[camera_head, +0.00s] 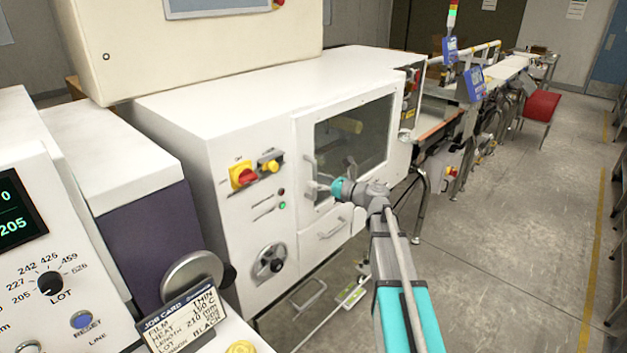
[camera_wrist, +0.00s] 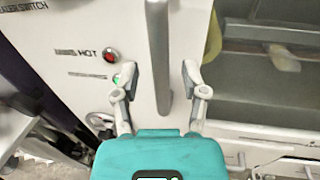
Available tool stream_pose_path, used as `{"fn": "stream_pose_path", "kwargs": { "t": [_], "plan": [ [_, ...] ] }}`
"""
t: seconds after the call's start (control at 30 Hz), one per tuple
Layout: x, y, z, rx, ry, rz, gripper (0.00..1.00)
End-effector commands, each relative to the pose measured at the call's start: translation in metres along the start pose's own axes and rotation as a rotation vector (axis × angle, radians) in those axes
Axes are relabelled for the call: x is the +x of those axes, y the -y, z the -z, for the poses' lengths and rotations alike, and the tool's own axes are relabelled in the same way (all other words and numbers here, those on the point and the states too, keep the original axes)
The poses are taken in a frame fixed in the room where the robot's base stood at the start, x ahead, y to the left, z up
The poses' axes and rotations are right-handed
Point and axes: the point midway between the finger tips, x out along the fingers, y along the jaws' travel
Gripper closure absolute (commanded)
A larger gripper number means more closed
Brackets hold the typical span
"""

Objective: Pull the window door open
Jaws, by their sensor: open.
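The window door (camera_head: 302,135) is a white panel with a dark glass pane on the front of the white machine. It looks shut, flush with the cabinet. Its grey vertical bar handle (camera_wrist: 158,50) is on the door's left side, and its lower part lies between my fingertips in the wrist view. My gripper (camera_wrist: 160,76) is open, one finger on each side of the handle, with gaps visible on both sides. In the head view my gripper (camera_head: 322,184) is at the door's lower left, partly hiding the handle. I cannot tell the remaining depth to the bar.
A yellow-and-red switch (camera_head: 242,175) and a handwheel (camera_head: 270,262) are on the panel left of the door. A lower drawer-like panel with a pull (camera_head: 331,229) sits below it. A conveyor line runs behind right. The floor (camera_head: 500,250) to the right is clear.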

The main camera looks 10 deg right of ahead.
Motion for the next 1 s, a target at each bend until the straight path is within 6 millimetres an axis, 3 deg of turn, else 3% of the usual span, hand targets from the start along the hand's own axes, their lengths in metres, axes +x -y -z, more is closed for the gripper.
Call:
{"fn": "stream_pose_path", "kwargs": {
  "t": [0.2,0.57,0.87,1.0],
  "plan": [
    [0.015,0.0,0.0,0.0,0.0,-0.001,0.43],
    [0.017,-0.001,0.0,0.0,0.0,-0.001,0.45],
    [0.017,-0.001,0.0,0.0,0.0,-0.001,1.0],
    [0.017,-0.001,0.0,0.0,0.0,-0.002,1.0]
  ]
}}
